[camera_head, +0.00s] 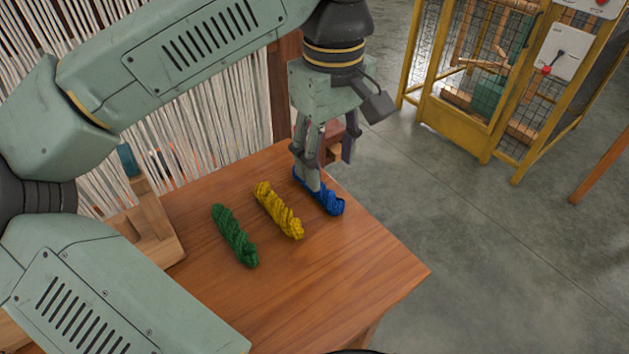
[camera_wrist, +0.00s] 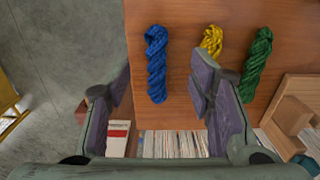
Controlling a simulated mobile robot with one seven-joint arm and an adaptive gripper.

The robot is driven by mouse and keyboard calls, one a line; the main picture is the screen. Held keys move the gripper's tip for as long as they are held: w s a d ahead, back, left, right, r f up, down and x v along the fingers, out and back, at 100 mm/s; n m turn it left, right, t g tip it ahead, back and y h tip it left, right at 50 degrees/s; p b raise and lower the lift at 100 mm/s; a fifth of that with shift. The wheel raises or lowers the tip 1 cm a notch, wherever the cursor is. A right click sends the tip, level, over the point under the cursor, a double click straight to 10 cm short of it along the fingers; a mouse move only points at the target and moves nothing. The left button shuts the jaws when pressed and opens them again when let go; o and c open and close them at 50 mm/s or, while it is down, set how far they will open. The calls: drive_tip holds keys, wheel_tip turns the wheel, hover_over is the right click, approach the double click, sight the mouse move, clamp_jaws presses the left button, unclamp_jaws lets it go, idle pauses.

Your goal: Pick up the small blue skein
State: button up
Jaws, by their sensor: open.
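The blue skein (camera_head: 328,203) lies on the wooden table near its far right edge, right of the yellow skein (camera_head: 279,211) and the green skein (camera_head: 235,236). My gripper (camera_head: 328,177) is open and empty, pointing down over the blue skein and hiding part of it in the head view. In the wrist view, the blue skein (camera_wrist: 156,63) lies in line with the gap between the two fingers of my gripper (camera_wrist: 163,78). The yellow skein (camera_wrist: 211,41) shows beyond the right finger, and the green skein (camera_wrist: 257,64) is farther right.
The wooden table (camera_head: 340,270) has bare room in front of the skeins. A wooden stand (camera_head: 150,222) is at its left. Hanging pale threads (camera_head: 225,125) stand behind. A yellow-framed cage (camera_head: 490,90) stands on the floor at the back right.

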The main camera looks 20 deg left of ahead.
sight(330, 194)
drive_tip(key=shift+w+d+f+p, duration=0.1)
drive_tip(key=shift+f+p, duration=0.3)
drive_tip(key=shift+f, duration=1.35)
drive_tip(key=shift+d+f+p, duration=0.1)
drive_tip(key=shift+f+p, duration=0.25)
drive_tip(key=shift+f, duration=1.4)
drive_tip(key=shift+c, duration=0.5)
drive_tip(key=c, duration=0.9)
